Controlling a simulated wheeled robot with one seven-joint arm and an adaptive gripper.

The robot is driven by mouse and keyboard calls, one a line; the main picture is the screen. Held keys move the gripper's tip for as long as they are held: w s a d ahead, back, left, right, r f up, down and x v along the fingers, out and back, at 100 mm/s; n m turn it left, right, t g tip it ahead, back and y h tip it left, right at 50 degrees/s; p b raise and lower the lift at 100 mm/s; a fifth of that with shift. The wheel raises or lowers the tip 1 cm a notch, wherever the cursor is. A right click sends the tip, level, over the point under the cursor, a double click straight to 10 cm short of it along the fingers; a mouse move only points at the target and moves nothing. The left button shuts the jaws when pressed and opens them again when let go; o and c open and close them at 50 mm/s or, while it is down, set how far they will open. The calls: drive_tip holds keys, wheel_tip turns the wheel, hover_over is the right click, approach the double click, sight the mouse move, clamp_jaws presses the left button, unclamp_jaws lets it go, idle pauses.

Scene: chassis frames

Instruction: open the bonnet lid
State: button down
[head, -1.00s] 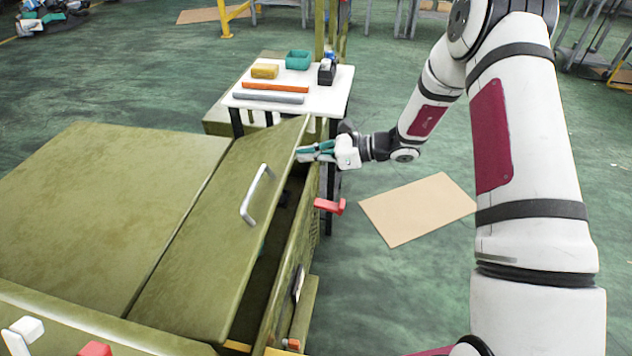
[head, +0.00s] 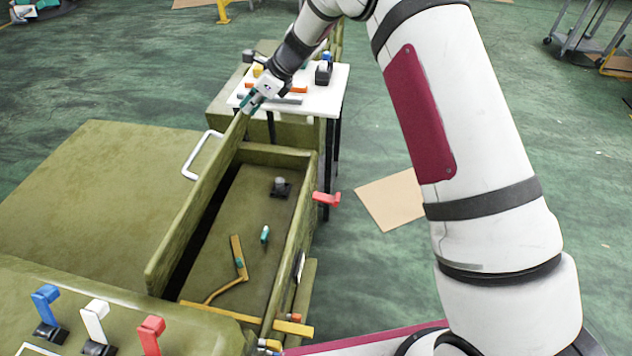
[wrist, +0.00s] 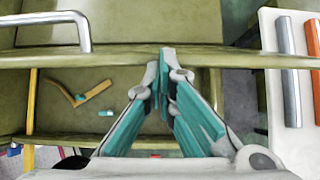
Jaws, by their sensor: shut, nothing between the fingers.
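The olive bonnet lid (head: 185,225) stands steeply raised on its hinge side, with the bay beneath it open to view. Its silver bar handle (head: 198,158) is on the face turned left, and the handle also shows in the wrist view (wrist: 45,20). My gripper (head: 252,103) is at the far end of the lid's upper edge. In the wrist view my gripper (wrist: 164,52) is shut and empty, its teal fingertips together against the lid edge (wrist: 225,57). I cannot tell how firmly they touch.
The open bay (head: 245,210) holds a yellow bent rod (head: 238,258), a small teal piece (head: 264,234) and a dark knob (head: 280,187). A red latch (head: 326,199) juts from the right side. A white table (head: 335,95) with tools stands behind. Blue, white and red levers are at front left.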

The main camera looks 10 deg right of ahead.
drive_tip(key=shift+w+a+r, duration=0.25)
drive_tip(key=shift+a+r, duration=0.05)
drive_tip(key=shift+a, duration=0.6)
drive_tip(key=shift+w+a+r, duration=0.2)
drive_tip(key=shift+a+r, duration=0.1)
drive_tip(key=shift+a, duration=0.6)
drive_tip(key=shift+w+a+r, duration=0.25)
drive_tip(key=shift+a+r, duration=0.05)
drive_tip(key=shift+a, duration=0.6)
drive_tip(key=v, duration=1.2)
drive_tip(key=s+d+r+n+h+p, duration=0.2)
drive_tip(key=s+d+r+n, duration=0.3)
drive_tip(key=s+r, duration=0.4)
drive_tip(key=s+d+r+n+h+p, duration=0.15)
drive_tip(key=s+d+r+n, duration=0.45)
drive_tip(key=s, duration=0.6)
drive_tip(key=s+d+n+h+p, duration=0.1)
drive_tip(key=s+d+n, duration=0.2)
drive_tip(key=s, duration=0.6)
drive_tip(key=s+d+r+n+t+h+p, duration=0.1)
drive_tip(key=s+d+n, duration=0.3)
drive_tip(key=s, duration=0.5)
drive_tip(key=s+d+n+h+p, duration=0.2)
drive_tip(key=s+d+n+p, duration=0.1)
drive_tip(key=s, duration=0.7)
drive_tip(key=shift+d+r+n, duration=0.4)
drive_tip(key=shift+d+n, duration=0.1)
drive_tip(key=shift+d, duration=0.4)
